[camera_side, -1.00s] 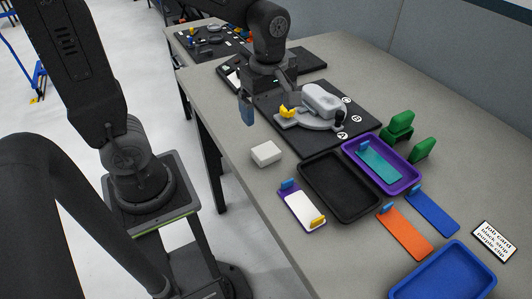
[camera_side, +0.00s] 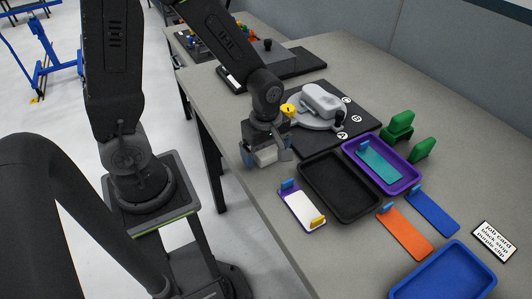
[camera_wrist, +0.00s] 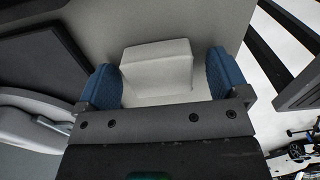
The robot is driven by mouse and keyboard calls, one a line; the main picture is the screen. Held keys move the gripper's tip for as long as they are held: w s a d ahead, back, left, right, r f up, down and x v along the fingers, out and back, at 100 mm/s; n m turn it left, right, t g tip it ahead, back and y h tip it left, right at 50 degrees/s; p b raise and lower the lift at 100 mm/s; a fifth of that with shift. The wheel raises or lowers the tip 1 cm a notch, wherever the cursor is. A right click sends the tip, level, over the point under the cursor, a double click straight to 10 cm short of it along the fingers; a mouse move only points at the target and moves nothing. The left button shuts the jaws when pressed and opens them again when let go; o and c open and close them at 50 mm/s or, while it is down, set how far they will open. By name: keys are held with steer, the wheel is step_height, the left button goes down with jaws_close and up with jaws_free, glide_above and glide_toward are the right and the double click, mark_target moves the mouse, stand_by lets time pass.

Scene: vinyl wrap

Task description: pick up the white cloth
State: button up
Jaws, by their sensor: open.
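The white cloth (camera_side: 266,155) is a small folded white block on the grey table, left of the black tray. In the wrist view the white cloth (camera_wrist: 157,68) lies between the two blue fingers. My gripper (camera_side: 266,158) is over the cloth, pointing down, with one finger on each side of it. In the wrist view my gripper (camera_wrist: 163,85) is open, with small gaps between the fingers and the cloth. The lower part of the cloth is partly hidden by the gripper body in the wrist view.
A black tray (camera_side: 318,195) is right of my gripper, with a purple-framed white strip (camera_side: 301,208) in front. Behind stands a grey device (camera_side: 320,100) on a black board. A purple tray (camera_side: 408,184) holds a teal strip. The table's left edge is close by.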

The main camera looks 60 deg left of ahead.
mark_target(267, 150)
steer(key=shift+c, duration=0.3)
steer(key=c, duration=0.9)
steer(key=shift+r, duration=0.1)
step_height(267, 150, up, 4)
steer(key=shift+r, duration=0.1)
steer(key=s+a+r, duration=0.1)
steer(key=a+r, duration=0.1)
steer(key=a, duration=0.1)
steer(key=s+a+r, duration=0.2)
steer(key=a, duration=0.2)
steer(key=s+a+r, duration=0.1)
steer(key=a+r, duration=0.1)
steer(key=a, duration=0.1)
steer(key=shift+s+a+r, duration=0.3)
steer(key=shift+a, duration=0.1)
